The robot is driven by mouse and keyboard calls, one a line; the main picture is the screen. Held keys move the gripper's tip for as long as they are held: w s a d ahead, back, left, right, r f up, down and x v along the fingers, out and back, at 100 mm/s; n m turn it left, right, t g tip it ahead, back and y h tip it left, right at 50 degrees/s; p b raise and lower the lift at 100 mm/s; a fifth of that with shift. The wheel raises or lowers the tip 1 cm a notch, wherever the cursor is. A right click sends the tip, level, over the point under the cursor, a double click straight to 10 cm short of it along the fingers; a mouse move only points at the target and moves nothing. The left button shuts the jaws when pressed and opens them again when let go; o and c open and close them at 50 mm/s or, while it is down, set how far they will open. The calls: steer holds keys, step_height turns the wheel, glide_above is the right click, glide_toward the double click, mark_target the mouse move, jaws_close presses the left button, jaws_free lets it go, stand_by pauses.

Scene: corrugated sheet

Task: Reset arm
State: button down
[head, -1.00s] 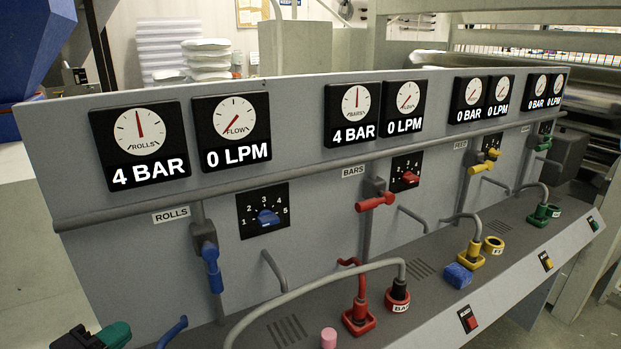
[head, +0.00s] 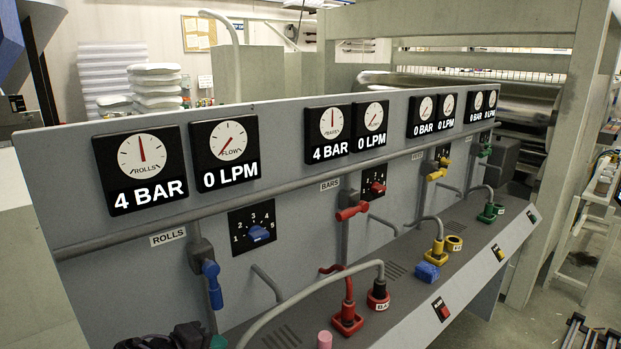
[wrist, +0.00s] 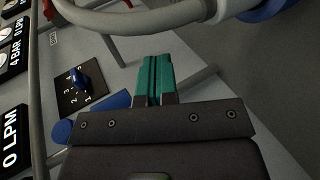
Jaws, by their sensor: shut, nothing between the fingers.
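My gripper shows in the wrist view (wrist: 155,80) with its two teal fingers together, shut and empty. It also shows at the bottom edge of the head view (head: 216,342), partly cut off, in front of the lower left of the grey panel (head: 110,270). In the wrist view a blue knob (wrist: 79,77) on a black dial plate is left of the fingers, apart from them. A blue part (wrist: 112,101) shows close to the left of the fingers; I cannot tell the gap. In the head view the blue rolls valve handle (head: 211,284) hangs down.
A grey hose (head: 290,302) arches over the panel's ledge to a red BARS socket (head: 378,294). A red plug fitting (head: 347,318), pink cylinder (head: 324,340) and blue block (head: 427,272) are on the ledge. Rolls and bars gauges read 4 BAR, 0 LPM.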

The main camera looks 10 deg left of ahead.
steer(key=w+d+f+m+g, duration=0.2)
steer(key=d, duration=0.6)
steer(key=w+d+f+m+g+p, duration=0.1)
steer(key=w+d+g, duration=0.2)
steer(key=d, duration=0.6)
steer(key=w+d+f+m+g, duration=0.2)
steer(key=d, duration=0.6)
steer(key=s+d+f+m+g+y, duration=0.1)
steer(key=s+d+m+y, duration=0.1)
steer(key=d, duration=0.8)
steer(key=s+d+m+g+y+p, duration=0.1)
steer(key=s+d+m+g+y, duration=0.1)
steer(key=d, duration=0.7)
steer(key=s+m+y, duration=0.1)
steer(key=m+y, duration=0.1)
steer(key=shift+s+d+f+m, duration=0.3)
steer(key=shift+s+d+f, duration=0.05)
